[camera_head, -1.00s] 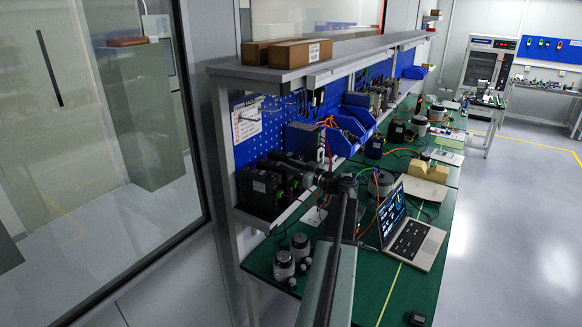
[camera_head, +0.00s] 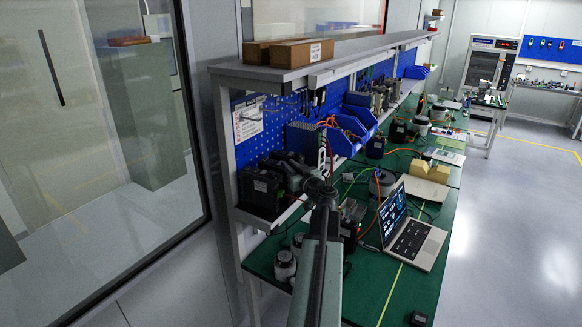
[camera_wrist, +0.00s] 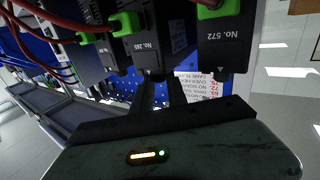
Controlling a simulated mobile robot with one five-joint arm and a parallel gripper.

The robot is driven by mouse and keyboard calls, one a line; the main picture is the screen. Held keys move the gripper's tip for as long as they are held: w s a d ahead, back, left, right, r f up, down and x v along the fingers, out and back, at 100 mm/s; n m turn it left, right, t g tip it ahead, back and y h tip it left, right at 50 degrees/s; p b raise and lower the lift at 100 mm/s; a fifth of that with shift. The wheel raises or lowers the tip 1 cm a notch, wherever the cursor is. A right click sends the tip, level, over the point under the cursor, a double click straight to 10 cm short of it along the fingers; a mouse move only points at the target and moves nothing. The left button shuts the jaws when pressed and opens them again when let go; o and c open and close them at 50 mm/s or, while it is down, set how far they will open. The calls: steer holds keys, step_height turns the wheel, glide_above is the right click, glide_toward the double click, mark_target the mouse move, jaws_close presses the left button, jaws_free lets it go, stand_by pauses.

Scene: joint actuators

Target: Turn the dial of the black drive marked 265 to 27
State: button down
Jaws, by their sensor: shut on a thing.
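In the wrist view the black drive marked 265 (camera_wrist: 120,46) hangs at top centre, with a green connector at its top. The fingers are too dark and small to tell there.
Another black drive marked 572 (camera_wrist: 222,40) hangs close to the right of my gripper in the wrist view. Dark red cables run at upper left. In the head view a laptop (camera_head: 413,235) and grey round parts (camera_head: 285,266) stand on the green bench.

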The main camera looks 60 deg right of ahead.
steer(key=shift+w+a+m+g+h, duration=0.1)
steer(key=shift+a+m+g+h, duration=0.05)
steer(key=shift+m+g+h, duration=0.7)
steer(key=shift+w+a+m+g+h, duration=0.15)
steer(key=shift+m+g+h, duration=0.45)
steer(key=shift+h, duration=0.45)
steer(key=shift+m+g, duration=0.25)
steer(key=c, duration=1.6)
jaws_free()
steer(key=shift+d, duration=0.1)
